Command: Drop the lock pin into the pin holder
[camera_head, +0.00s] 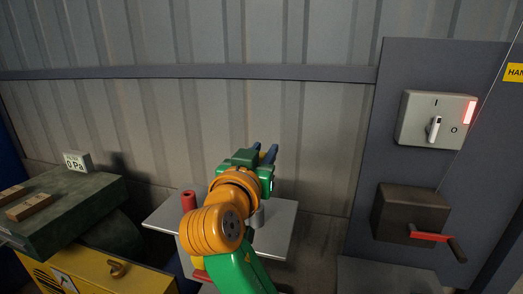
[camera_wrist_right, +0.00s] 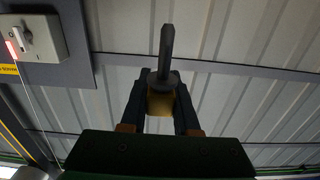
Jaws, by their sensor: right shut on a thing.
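My right gripper (camera_head: 263,153) is raised above the grey table, its fingers pointing away toward the corrugated wall. In the right wrist view its fingers (camera_wrist_right: 163,97) are shut on the lock pin, a dark grey rod (camera_wrist_right: 167,45) with a wider collar and a yellowish lower part between the fingers. In the head view the pin is mostly hidden by the gripper. A grey cylinder (camera_head: 258,217), possibly the pin holder, stands on the table partly behind my right arm; I cannot tell for sure. My left gripper is not in view.
The grey table (camera_head: 276,236) carries a red cylinder (camera_head: 189,200) at its left. A switch box (camera_head: 435,119) and a crank box (camera_head: 409,213) are on the right panel.

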